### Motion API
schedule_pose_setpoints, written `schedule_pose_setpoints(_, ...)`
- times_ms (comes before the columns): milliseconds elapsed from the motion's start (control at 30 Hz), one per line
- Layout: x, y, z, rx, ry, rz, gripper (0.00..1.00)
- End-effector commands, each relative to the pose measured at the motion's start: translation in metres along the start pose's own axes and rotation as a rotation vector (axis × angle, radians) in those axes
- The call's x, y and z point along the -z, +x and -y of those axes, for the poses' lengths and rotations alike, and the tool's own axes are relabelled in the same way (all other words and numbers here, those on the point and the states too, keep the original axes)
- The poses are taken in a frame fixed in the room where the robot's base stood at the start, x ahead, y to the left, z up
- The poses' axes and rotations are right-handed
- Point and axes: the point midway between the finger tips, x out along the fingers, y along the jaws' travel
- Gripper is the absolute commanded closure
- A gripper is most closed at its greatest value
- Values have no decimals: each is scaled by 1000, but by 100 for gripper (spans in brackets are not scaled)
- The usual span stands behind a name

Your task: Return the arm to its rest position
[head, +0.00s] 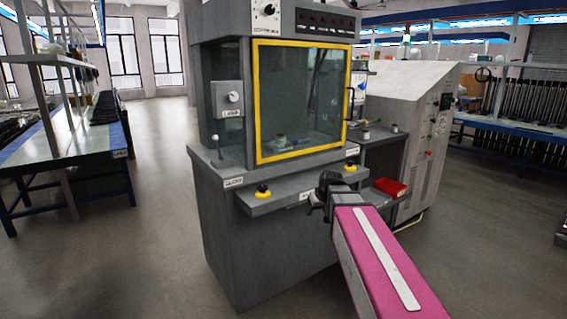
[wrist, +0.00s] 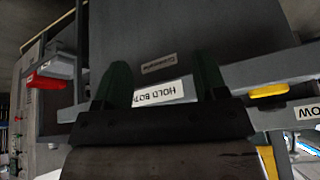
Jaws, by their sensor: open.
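My arm (head: 380,262), with a magenta link and a pale stripe, reaches from the lower right of the head view towards the grey machine (head: 225,225). My gripper (head: 322,194) is at its far end, dark and small, in front of the machine's front ledge. In the wrist view the two dark green fingers of my gripper (wrist: 160,72) are spread apart with nothing between them. Behind them is the machine's front with an upside-down "HOLD BOTH" label (wrist: 160,94). I cannot tell exactly how far the fingertips are from the ledge.
The machine has a closed yellow-framed window (head: 257,100), a front ledge with yellow buttons (head: 263,191), and a lever (head: 217,135) at left. A red bin (head: 390,188) sits right of my gripper. A grey cabinet (head: 415,120) stands behind it. Floor (head: 110,260) at left is clear.

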Motion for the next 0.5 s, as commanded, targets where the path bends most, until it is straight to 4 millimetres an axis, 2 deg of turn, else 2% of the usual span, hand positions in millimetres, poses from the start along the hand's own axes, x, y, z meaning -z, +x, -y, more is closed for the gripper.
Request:
schedule_pose_setpoints(33,-26,10,-1,-6,24,40,34)
schedule_pose_setpoints(100,-55,23,-4,-18,57,91,34)
schedule_pose_setpoints(300,-138,54,-8,-57,150,237,34)
schedule_pose_setpoints(500,-212,71,-10,-101,229,364,34)
